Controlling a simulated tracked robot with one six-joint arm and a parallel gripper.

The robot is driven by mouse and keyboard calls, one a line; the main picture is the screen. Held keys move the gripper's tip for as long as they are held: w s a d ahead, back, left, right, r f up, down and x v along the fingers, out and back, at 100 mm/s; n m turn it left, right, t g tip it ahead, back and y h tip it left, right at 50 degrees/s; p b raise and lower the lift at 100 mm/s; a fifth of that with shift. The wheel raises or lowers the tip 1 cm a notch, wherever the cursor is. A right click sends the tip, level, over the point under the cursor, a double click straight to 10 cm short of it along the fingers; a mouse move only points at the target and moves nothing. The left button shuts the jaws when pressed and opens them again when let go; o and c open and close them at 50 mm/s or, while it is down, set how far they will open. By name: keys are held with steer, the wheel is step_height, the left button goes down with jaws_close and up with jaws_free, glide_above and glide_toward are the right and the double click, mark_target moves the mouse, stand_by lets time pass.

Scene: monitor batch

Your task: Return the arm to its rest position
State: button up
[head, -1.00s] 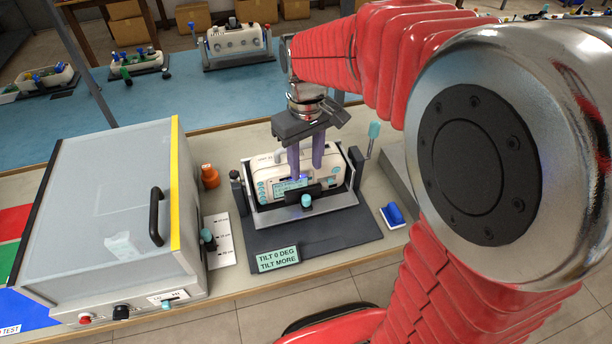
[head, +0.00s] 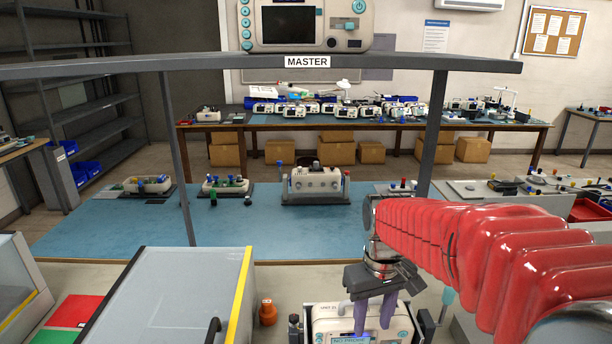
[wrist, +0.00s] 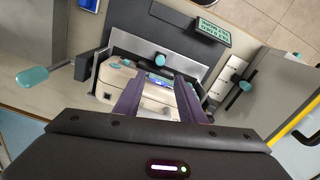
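My arm, with red ribbed sleeves, reaches in from the right in the head view. My gripper (head: 373,326) points down over a cream monitor (head: 328,326) held in a grey tilt fixture. The two purple fingers stand apart, with no object visible held between them. In the wrist view my gripper (wrist: 158,86) spreads over the monitor (wrist: 118,82), whose blue screen shows between the fingers. Whether a fingertip touches the casing I cannot tell. The lower part of the monitor is cut off in the head view.
A grey lidded box (head: 165,295) with a yellow edge stands left of the fixture. An orange bottle (head: 267,312) stands between them. A shelf marked MASTER (head: 130,64) crosses above, carrying another monitor (head: 305,25). In the wrist view a teal-ended lever (wrist: 33,77) sticks out at left.

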steer(key=s+r+m+t, duration=0.1)
steer(key=s+r+t, duration=0.1)
steer(key=s, duration=0.5)
steer(key=s+r+m+t, duration=0.1)
steer(key=s+r+t, duration=0.2)
steer(key=s, duration=0.5)
steer(key=shift+d+r+m, duration=0.3)
steer(key=shift+r+m, duration=0.05)
steer(key=shift+m, duration=0.05)
steer(key=shift+c, duration=0.7)
